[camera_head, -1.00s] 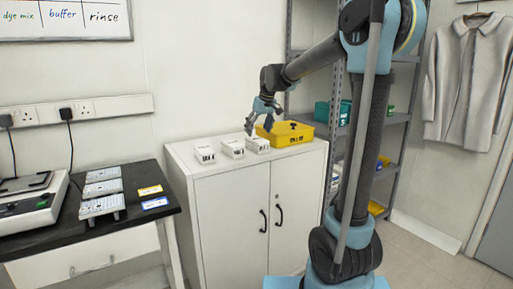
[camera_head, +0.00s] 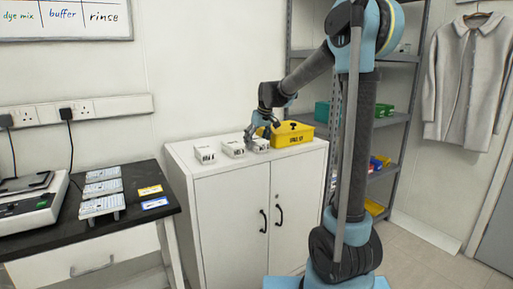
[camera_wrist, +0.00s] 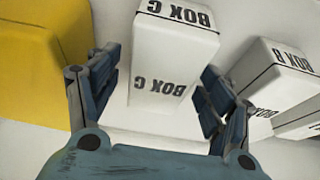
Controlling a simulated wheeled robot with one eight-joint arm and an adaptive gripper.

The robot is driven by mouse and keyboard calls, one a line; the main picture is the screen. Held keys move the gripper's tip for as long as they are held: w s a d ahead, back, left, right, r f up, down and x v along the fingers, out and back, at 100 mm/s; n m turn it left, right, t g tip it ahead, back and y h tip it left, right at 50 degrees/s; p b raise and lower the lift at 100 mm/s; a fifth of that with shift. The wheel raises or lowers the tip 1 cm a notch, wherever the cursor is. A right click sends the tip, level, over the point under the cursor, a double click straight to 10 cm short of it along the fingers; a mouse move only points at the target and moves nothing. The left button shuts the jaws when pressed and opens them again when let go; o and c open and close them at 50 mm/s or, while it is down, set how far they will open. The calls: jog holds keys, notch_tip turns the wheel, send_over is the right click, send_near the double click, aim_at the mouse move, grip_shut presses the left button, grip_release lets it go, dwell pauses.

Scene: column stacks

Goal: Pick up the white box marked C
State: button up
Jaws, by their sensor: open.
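The white box marked C (camera_wrist: 165,52) is between the two fingers of my gripper (camera_wrist: 160,100) in the wrist view, its lettering upside down.
Box B (camera_wrist: 278,75) stands close to the right of box C in the wrist view, with another white box beyond. A yellow bin (camera_head: 292,134) stands close on the other side. The white cabinet top (camera_head: 215,170) is clear along its front edge.

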jog(key=shift+f, duration=0.25)
dwell(0.4)
jog(key=c, duration=1.3)
